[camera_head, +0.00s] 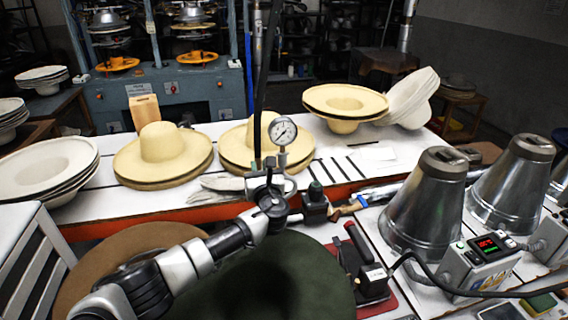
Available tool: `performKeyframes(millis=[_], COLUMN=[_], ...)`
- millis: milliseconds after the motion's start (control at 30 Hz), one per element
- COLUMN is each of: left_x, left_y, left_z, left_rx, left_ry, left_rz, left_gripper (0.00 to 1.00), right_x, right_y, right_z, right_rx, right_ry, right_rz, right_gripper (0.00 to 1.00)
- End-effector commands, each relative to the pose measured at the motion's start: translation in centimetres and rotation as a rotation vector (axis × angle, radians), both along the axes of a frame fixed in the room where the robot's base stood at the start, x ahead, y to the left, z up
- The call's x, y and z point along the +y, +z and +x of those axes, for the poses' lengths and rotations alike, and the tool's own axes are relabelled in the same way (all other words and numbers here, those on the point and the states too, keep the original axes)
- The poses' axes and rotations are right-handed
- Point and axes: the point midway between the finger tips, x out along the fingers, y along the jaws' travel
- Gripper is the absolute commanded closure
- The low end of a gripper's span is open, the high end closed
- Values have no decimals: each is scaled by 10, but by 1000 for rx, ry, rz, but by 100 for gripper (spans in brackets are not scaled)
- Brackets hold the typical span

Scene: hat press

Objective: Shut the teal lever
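A small dark teal piece (315,190), possibly the lever, stands on a dark block just right of the pipe fitting under a round pressure gauge (283,131). Its exact shape is too small to tell. My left arm reaches in from the lower left. My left gripper (270,188) is at the fitting below the gauge, left of the teal piece. Its fingers blend with the dark fitting, so I cannot tell whether they are open or touching anything. My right gripper is not in view.
Straw hats (163,155) lie on the white table behind the gauge. A green felt piece (270,285) and a brown felt hat (125,255) lie below my arm. A black iron (366,265) and metal cones (428,205) stand at right. A black vertical hose (263,90) hangs close to my gripper.

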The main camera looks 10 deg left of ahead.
Motion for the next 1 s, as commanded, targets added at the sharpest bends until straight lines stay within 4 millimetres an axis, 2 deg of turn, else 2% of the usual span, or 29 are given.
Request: performKeyframes(millis=[33, 200, 400, 800, 967, 1000], left_x=[-13, -44, -67, -74, -74, -74], left_y=[6, 25, 41, 47, 54, 60], left_z=[-3, -12, -18, -20, -20, -20], left_rx=[-3, -3, -2, 0, -1, -1], left_ry=[-6, -4, -1, 0, 0, 0], left_rz=[-5, -5, -1, 0, 0, 0], left_gripper=[79, 79, 79, 79, 56, 55], right_x=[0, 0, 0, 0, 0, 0], right_y=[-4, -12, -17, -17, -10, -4], right_z=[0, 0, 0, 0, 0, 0], right_rx=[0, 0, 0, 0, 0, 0], right_ry=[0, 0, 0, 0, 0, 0], right_rz=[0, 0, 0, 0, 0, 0], right_gripper=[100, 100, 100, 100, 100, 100])
